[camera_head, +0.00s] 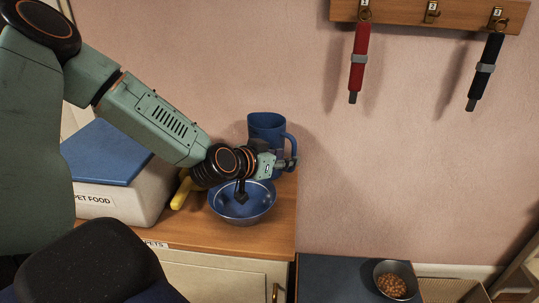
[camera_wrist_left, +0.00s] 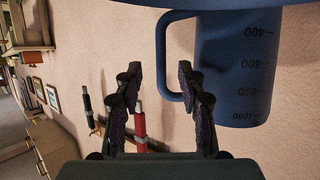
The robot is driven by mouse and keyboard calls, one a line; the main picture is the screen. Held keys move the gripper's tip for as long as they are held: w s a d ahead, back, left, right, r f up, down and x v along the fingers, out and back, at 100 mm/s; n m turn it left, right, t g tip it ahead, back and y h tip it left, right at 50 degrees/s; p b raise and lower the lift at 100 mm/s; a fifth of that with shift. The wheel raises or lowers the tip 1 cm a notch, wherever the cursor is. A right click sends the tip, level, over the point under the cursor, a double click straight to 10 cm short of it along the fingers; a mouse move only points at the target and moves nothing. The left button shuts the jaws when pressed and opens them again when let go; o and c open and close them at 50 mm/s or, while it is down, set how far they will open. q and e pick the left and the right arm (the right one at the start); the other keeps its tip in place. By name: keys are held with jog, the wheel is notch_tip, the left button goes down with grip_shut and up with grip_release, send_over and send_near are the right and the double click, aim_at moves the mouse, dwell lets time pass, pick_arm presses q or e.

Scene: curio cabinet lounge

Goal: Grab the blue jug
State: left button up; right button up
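The blue jug (camera_head: 266,126) stands on the wooden cabinet top against the wall, its handle toward the right. In the left wrist view, the jug (camera_wrist_left: 238,70) shows scale marks and its handle (camera_wrist_left: 162,60). My left gripper (camera_head: 291,162) is in front of the jug, by the lower part of its handle. In the wrist view, my left gripper (camera_wrist_left: 163,84) is open, with the handle showing between and beyond its fingers. Contact cannot be told. My arm hides part of the jug. My right gripper is not in view.
A blue metal bowl (camera_head: 243,207) sits just in front of the jug, under my left wrist. A pet food bin (camera_head: 115,203) with a blue lid and a yellow object (camera_head: 181,193) are to the left. A bowl of kibble (camera_head: 391,282) is lower right. Red (camera_head: 357,60) and black (camera_head: 485,72) leashes hang on the wall.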

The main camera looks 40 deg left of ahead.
aim_at(294, 154)
pick_arm(q)
jog(key=b+x, duration=0.4)
jog(key=x, duration=0.1)
jog(key=shift+w+r, duration=0.1)
jog(key=shift+w, duration=0.05)
grip_shut()
dwell(0.4)
dwell(0.5)
jog(key=shift+a+r, duration=0.1)
jog(key=shift+r, duration=0.05)
